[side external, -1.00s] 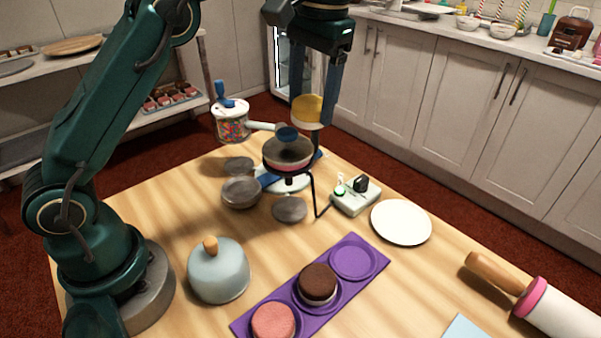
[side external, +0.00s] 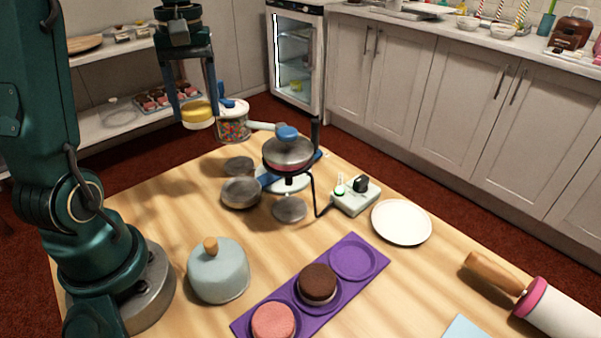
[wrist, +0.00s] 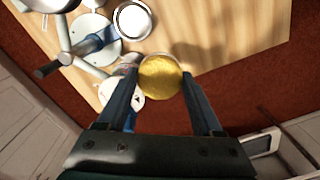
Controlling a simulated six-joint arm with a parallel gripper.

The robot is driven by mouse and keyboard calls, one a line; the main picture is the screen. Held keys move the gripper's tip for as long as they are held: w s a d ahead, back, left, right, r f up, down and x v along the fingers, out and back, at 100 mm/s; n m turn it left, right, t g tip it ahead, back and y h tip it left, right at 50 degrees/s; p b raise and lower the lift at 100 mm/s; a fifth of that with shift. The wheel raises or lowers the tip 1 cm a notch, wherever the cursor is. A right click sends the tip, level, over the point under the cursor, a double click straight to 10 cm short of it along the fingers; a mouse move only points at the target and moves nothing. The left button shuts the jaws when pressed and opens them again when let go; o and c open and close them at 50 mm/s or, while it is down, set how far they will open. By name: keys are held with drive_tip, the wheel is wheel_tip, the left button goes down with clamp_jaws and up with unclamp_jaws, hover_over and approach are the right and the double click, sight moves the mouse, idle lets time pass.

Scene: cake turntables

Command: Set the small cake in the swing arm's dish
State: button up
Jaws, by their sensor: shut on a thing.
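My gripper (side external: 196,112) is shut on the small yellow cake (side external: 197,118), high above the back left table edge. The wrist view shows the cake's yellow top (wrist: 160,77) between the fingers. A stand (side external: 287,180) at the table's back has a round upper dish (side external: 287,153) with a pinkish-red band at its lower edge. Round grey dishes lie lower around it: a larger one (side external: 240,192), one behind (side external: 238,165) and one in front (side external: 289,209). I cannot tell which is the swing arm's dish. The cake is apart from all of them.
A sprinkle jar (side external: 233,125) with a blue-and-white top stands near the cake. A switch box (side external: 357,195), white plate (side external: 402,222), purple tray (side external: 353,260) with pink and brown cakes, domed cover (side external: 218,272) and rolling pin (side external: 540,298) occupy the table. A black post (side external: 315,133) stands by the upper dish.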

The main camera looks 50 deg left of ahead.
drive_tip(key=s+a+f+n, duration=0.1)
drive_tip(key=s+f+n, duration=0.15)
drive_tip(key=s, duration=0.25)
drive_tip(key=n, duration=0.2)
hover_over(242, 191)
drive_tip(key=shift+m, duration=0.25)
wheel_tip(242, 191, down, 7)
drive_tip(key=shift+a+r, duration=0.1)
drive_tip(key=shift+r, duration=0.05)
drive_tip(key=shift+f, duration=2)
drive_tip(key=shift+f, duration=0.2)
drive_tip(key=o, duration=1.3)
drive_tip(key=shift+r, duration=0.1)
